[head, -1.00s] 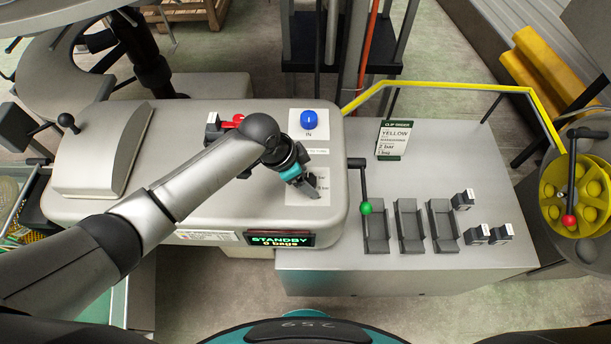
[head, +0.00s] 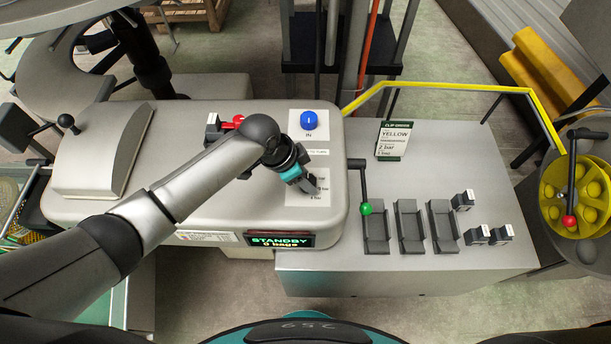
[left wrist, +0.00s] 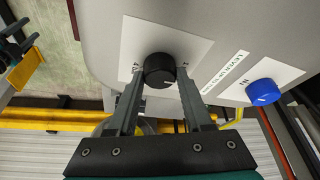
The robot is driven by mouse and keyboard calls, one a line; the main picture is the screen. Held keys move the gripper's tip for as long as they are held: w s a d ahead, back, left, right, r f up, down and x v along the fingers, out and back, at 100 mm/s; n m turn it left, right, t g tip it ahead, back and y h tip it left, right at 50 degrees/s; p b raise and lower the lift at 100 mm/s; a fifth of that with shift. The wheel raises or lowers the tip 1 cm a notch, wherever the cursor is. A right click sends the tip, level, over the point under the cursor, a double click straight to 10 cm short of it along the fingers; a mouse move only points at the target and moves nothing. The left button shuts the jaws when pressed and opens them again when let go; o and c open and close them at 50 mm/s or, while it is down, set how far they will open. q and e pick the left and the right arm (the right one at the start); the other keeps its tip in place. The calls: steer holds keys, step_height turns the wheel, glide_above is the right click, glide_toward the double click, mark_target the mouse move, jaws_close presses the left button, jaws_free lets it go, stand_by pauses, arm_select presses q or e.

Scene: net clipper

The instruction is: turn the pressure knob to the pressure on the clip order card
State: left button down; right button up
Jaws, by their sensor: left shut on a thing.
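The pressure knob (left wrist: 159,70) is black and round with a white pointer line, on a white label plate (head: 313,199) on top of the grey machine. My left gripper (left wrist: 158,77) is shut on it, one finger on each side. In the head view my left gripper (head: 308,186) comes down over the plate and hides the knob. Bar markings show on the plate, partly covered; "4 bar" shows at its lower edge. The clip order card (head: 394,139) stands upright on the side table and reads "YELLOW" and "2 bar". My right gripper is not in view.
A blue knob (head: 309,120) marked "IN" sits behind the pressure knob; it also shows in the left wrist view (left wrist: 263,92). A red lever (head: 233,121) is left of it. The display (head: 280,240) reads "STANDBY". A green-knobbed lever (head: 365,207) stands right of the machine.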

arm_select(q)
steer(key=shift+m, duration=0.4)
steer(key=m+b, duration=0.1)
steer(key=m+g, duration=0.1)
steer(key=m, duration=0.1)
steer(key=shift+w+h+b, duration=0.2)
steer(key=shift+h+b, duration=0.1)
steer(key=shift+b, duration=0.1)
steer(key=m+g+b, duration=0.1)
steer(key=m+b, duration=0.1)
steer(key=m, duration=0.1)
steer(key=shift+f+m+g+b, duration=0.1)
steer(key=shift+m+g+b, duration=0.7)
steer(key=shift+m+b, duration=0.3)
steer(key=shift+m, duration=0.3)
steer(key=shift+y, duration=0.4)
steer(key=shift+c, duration=1.6)
jaws_free()
steer(key=shift+w+r, duration=0.1)
steer(key=shift+r, duration=0.1)
